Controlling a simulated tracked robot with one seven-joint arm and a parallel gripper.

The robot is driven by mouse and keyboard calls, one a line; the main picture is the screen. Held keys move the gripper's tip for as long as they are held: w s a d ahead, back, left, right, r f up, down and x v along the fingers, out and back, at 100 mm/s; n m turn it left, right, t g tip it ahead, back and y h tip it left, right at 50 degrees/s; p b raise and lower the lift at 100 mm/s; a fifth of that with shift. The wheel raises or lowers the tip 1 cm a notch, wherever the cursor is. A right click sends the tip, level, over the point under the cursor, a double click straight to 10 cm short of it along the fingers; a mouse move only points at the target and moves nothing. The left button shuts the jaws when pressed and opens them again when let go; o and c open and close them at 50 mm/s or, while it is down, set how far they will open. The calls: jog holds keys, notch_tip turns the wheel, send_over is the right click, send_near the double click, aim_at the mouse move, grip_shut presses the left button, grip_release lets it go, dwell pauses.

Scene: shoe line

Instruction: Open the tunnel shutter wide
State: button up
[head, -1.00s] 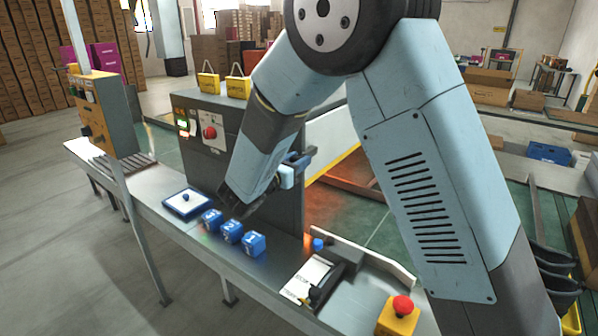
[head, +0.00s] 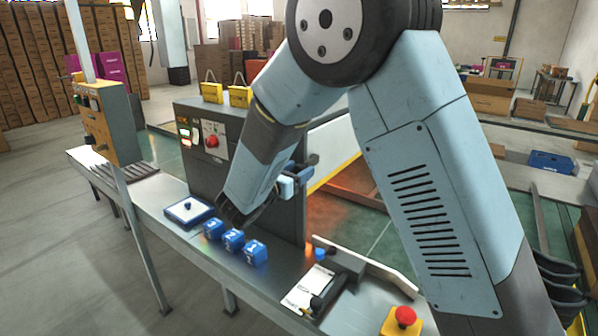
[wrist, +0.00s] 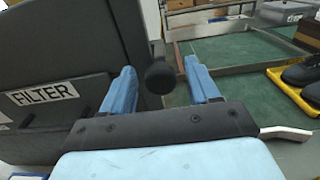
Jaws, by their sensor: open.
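The dark grey tunnel cabinet (head: 278,211) stands on the metal line, partly hidden by my arm. My gripper (head: 307,163) is at the cabinet's right side, mostly behind my forearm. In the wrist view my gripper (wrist: 159,70) is open, with its two blue fingers apart. A round black knob (wrist: 158,79) shows in the gap between the fingers, nearer the left one. I cannot tell its depth or whether it touches a finger. A dark panel with a FILTER label (wrist: 43,94) fills the left of the wrist view. I cannot make out how far the shutter is open.
Several blue numbered cubes (head: 234,239) and a white-topped tray (head: 189,211) lie on the line before the cabinet. A clipboard-like white sheet (head: 308,288) and a red button on a yellow box (head: 403,318) are at the front right. A control post (head: 107,124) stands left.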

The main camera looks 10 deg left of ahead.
jog(key=v, duration=1.3)
jog(key=s+d+r+m+g, duration=0.15)
jog(key=d+m+g, duration=0.25)
jog(key=d, duration=0.5)
jog(key=d+r+m+g+h, duration=0.1)
jog(key=d+r+m+g, duration=0.3)
jog(key=d, duration=0.6)
jog(key=d+r+m+g, duration=0.1)
jog(key=d+m+g, duration=0.3)
jog(key=d, duration=0.5)
jog(key=s+d+r+m+t+y, duration=0.1)
jog(key=s+d+r+m+y, duration=0.1)
jog(key=s+d+m+y, duration=0.3)
jog(key=s+d+r+m+y, duration=0.2)
jog(key=s+d+m+y, duration=0.2)
jog(key=s+m, duration=0.7)
jog(key=d+m, duration=0.2)
jog(key=shift+s+d+t+y, duration=0.15)
jog(key=shift+d+t+y, duration=0.15)
jog(key=shift+t+y, duration=0.1)
